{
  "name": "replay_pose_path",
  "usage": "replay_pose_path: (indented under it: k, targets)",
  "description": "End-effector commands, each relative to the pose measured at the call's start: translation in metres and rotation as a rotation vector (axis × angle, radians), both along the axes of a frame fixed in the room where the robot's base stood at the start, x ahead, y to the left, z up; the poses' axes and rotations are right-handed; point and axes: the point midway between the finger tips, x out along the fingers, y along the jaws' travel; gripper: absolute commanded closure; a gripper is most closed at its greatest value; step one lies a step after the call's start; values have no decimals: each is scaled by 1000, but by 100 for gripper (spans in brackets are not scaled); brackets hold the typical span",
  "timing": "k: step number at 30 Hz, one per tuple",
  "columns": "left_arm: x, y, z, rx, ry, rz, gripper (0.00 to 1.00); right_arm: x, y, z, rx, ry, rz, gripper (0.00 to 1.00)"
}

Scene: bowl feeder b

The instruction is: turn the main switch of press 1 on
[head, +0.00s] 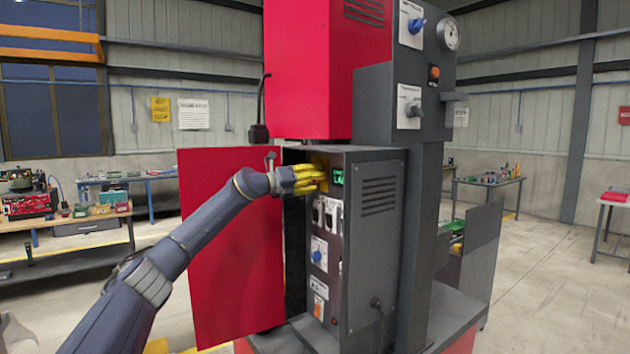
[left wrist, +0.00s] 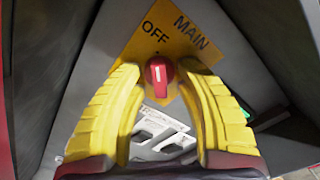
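The main switch (left wrist: 160,72) is a red round knob with a white mark, on a yellow plate (left wrist: 160,38) lettered OFF and MAIN in the left wrist view. The white mark lines up roughly with the word OFF. My left gripper (left wrist: 160,68) has its two yellow fingers apart, one on each side of the knob, with small gaps showing; I cannot tell whether either touches it. In the head view my left gripper (head: 322,178) reaches into the open cabinet of the press (head: 378,245) and hides the knob. My right gripper is in neither view.
The red cabinet door (head: 228,250) stands open left of the cabinet, beside my left forearm. Below the switch, the panel carries breakers (head: 325,212) and a blue knob (head: 317,254). A green display (head: 337,176) sits right of the fingers.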

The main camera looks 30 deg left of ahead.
Motion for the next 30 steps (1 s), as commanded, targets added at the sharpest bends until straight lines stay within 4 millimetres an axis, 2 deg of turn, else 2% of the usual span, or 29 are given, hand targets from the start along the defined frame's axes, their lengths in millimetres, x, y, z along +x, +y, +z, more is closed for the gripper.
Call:
replay_pose_path:
  k: [3, 12, 13, 23, 30]
  targets:
    - [0, 0, 0, 0, 0, 0, 64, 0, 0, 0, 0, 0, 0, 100]
    - [0, 0, 0, 0, 0, 0, 99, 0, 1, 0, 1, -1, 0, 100]
    - [0, 0, 0, -1, 0, 0, 100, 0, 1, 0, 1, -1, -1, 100]
    - [0, 0, 0, 48, -21, 0, 100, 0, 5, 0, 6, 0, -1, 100]
    - [0, 1, 0, 201, -89, 1, 100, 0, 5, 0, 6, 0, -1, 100]
